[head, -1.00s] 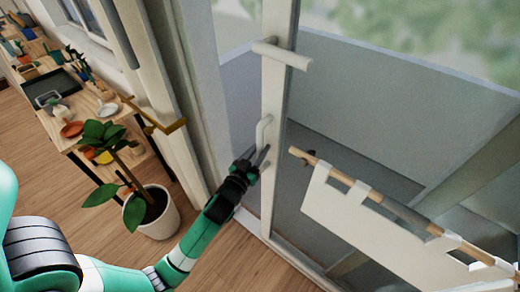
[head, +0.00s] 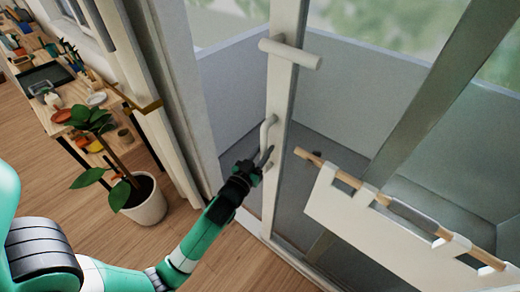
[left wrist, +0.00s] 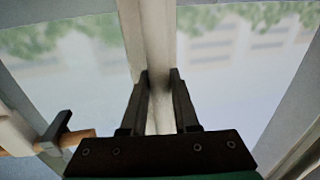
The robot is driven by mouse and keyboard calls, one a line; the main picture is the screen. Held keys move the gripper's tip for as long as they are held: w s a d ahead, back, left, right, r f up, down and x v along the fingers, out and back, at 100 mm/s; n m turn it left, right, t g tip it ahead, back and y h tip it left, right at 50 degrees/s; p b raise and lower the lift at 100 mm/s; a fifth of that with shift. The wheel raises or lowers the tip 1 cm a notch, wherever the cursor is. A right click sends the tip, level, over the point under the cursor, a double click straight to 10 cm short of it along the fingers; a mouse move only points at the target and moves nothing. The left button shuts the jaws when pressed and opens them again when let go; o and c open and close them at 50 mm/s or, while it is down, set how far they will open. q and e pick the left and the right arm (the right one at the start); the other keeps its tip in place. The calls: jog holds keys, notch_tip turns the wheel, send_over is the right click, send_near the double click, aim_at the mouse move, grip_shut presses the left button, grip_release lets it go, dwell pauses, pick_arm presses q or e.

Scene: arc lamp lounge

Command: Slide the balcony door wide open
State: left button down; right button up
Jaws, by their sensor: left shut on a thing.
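The balcony door is a glass panel with a pale upright stile (head: 284,90) in the head view. It stands partly open, with a gap between it and the frame on the left. A pale bar handle (head: 267,130) is on the stile. My left gripper (head: 265,158) is shut on this handle at its lower part. In the left wrist view, my left gripper's dark fingers (left wrist: 160,95) stand either side of the pale upright, and the exact contact is hidden. My right gripper is not in view.
A potted plant (head: 145,200) stands on the wood floor left of my left arm. A cluttered wooden table (head: 75,120) is farther left. A short pale bar (head: 290,53) sticks out higher on the stile.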

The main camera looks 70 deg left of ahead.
pick_arm(q)
jog(key=shift+s+a+f, duration=0.1)
jog(key=shift+s+a, duration=0.05)
jog(key=shift+a, duration=0.1)
jog(key=shift+s+a+y, duration=0.15)
jog(key=shift+s+a, duration=0.1)
jog(key=shift+a, duration=0.25)
jog(key=shift+s+a+y, duration=0.15)
jog(key=shift+s+a, duration=0.1)
jog(key=shift+a, duration=0.25)
jog(key=c, duration=1)
grip_release()
jog(key=shift+s+a, duration=0.2)
jog(key=shift+a, duration=0.2)
jog(key=shift+o, duration=1.6)
jog(key=shift+w+d, duration=0.1)
jog(key=shift+d, duration=0.05)
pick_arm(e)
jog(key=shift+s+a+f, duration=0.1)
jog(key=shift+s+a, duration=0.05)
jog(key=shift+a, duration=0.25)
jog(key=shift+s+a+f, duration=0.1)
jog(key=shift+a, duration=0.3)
pick_arm(q)
jog(key=shift+w+d, duration=0.1)
jog(key=shift+d, duration=0.2)
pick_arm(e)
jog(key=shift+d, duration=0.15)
